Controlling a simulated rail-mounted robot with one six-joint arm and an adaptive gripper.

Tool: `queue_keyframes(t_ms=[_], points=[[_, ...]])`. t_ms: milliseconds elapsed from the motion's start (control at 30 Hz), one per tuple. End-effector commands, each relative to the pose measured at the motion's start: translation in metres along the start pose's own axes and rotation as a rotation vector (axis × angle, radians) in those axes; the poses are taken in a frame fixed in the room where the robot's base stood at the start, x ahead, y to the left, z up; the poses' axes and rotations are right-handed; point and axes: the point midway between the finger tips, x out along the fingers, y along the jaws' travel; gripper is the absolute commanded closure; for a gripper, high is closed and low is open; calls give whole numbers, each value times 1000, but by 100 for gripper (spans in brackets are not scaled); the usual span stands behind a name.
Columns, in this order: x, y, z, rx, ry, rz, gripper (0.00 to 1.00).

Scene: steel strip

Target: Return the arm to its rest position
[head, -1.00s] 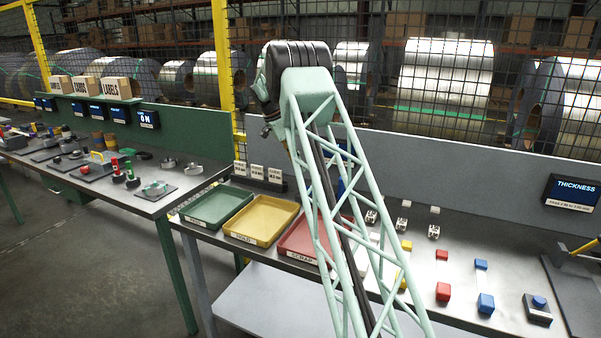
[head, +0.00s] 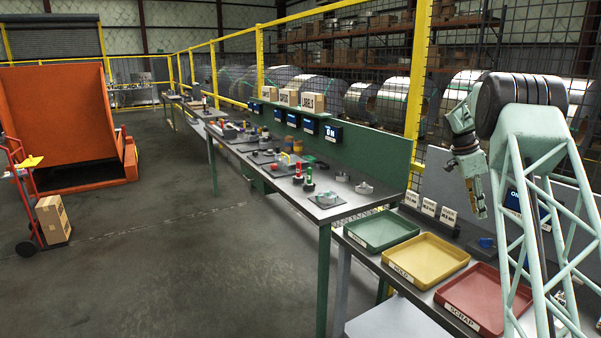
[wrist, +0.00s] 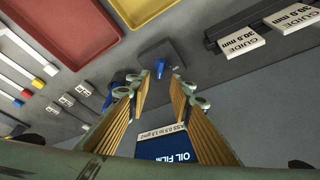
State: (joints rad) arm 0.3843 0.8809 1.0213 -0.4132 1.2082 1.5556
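My gripper (head: 480,212) hangs fingers-down from my arm at the right of the head view, above the bench behind the trays. In the wrist view its two ribbed fingers (wrist: 159,88) stand apart with a gap between them. I see nothing held in that gap. Past the fingertips is a blue knob (wrist: 162,66) on a dark grey plate, apart from the fingers. The knob also shows small in the head view (head: 487,242). My lattice arm link hides part of the bench on the right.
A green tray (head: 352,247), a yellow HOLD tray (head: 394,277) and a red SCRAP tray (head: 449,304) line the bench front. Guide cards (head: 429,207) stand behind them. An OIL FILM display (wrist: 178,148) is close to the fingers. Mesh fencing runs behind.

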Motion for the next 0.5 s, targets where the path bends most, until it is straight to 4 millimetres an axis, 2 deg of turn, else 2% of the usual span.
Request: queue_keyframes(t_ms=[267, 500], points=[[-42, 16, 12, -76, -16, -24, 80], [-88, 41, 25, -170, -33, -50, 80]])
